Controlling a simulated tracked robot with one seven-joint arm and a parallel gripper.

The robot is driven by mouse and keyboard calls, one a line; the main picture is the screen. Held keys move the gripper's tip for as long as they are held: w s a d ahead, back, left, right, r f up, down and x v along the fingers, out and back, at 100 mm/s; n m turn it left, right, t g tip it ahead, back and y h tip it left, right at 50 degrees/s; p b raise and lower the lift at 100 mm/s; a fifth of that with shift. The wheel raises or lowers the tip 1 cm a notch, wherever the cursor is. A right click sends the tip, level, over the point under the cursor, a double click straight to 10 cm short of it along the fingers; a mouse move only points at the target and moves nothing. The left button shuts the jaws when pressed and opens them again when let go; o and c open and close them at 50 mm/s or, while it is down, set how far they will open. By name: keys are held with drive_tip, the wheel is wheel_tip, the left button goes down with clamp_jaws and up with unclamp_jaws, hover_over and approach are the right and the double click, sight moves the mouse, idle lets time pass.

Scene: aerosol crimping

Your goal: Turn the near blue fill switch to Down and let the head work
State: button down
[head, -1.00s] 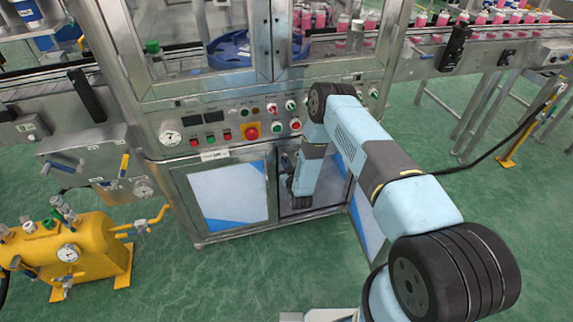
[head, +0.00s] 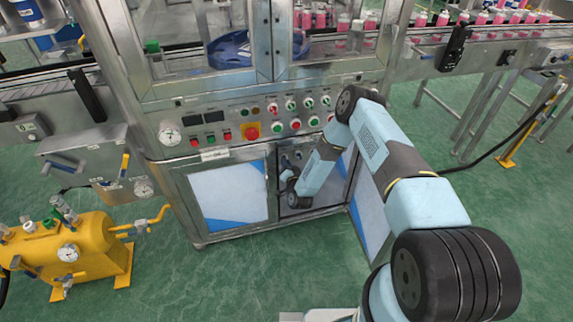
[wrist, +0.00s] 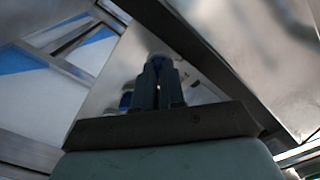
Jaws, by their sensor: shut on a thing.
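My gripper (wrist: 158,88) is shut on a blue switch (wrist: 161,66), whose rounded top shows between and above the fingertips in the wrist view. The fingers hide most of it, so I cannot read its position. Another small blue piece (wrist: 126,98) shows behind and left of the fingers; I cannot tell if it is a second switch or a reflection. In the head view my arm reaches into the open lower bay (head: 335,190) of the steel machine. Small fittings (head: 286,165) show inside it, too small to tell apart.
The control panel (head: 215,135) with several buttons and a red stop button (head: 251,131) sits just above the bay. A cabinet door (head: 230,193) is at its left. A yellow tank (head: 80,250) stands on the floor at left. The green floor (head: 235,280) in front is clear.

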drive_tip(key=shift+d+f+m, duration=0.1)
drive_tip(key=shift+d+m, duration=0.05)
drive_tip(key=shift+m, duration=0.45)
drive_tip(key=c, duration=1.2)
unclamp_jaws()
drive_tip(key=shift+s, duration=0.1)
drive_tip(key=v, duration=1.3)
drive_tip(key=shift+s, duration=0.25)
drive_tip(key=shift+s+d, duration=0.1)
